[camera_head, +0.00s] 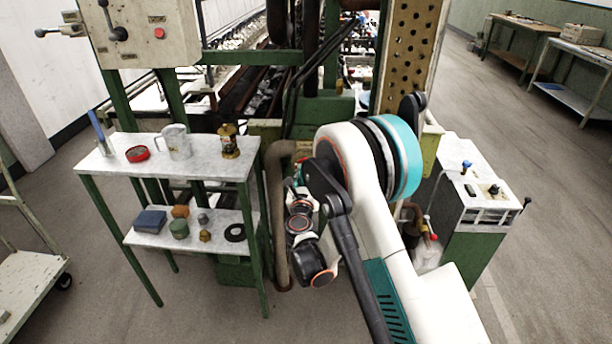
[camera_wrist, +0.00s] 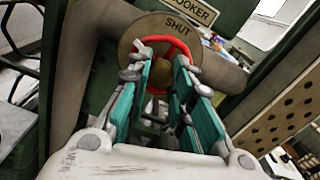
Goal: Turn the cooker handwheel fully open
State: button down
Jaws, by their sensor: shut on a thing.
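The red cooker handwheel (camera_wrist: 166,40) shows in the wrist view, in front of a round tan plate (camera_wrist: 136,33) marked SHUT. A sign (camera_wrist: 193,12) above it reads "COOKER", its first letter cut off. My gripper (camera_wrist: 161,68) has its teal fingers on either side of the wheel, shut on it. In the head view my arm hides most of the wheel and my fingers.
A thick pipe (camera_head: 281,220) runs down beside my arm. A table (camera_head: 109,165) on the left holds a mug (camera_head: 175,142), a red tin (camera_head: 137,154) and a brass lantern (camera_head: 229,142). A green cabinet (camera_head: 468,248) stands on the right. A perforated panel (camera_wrist: 283,115) stands right of the wheel.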

jog(key=n, duration=0.7)
jog(key=shift+n, duration=0.3)
jog(key=c, duration=1.5)
grip_release()
jog(key=shift+s, duration=0.1)
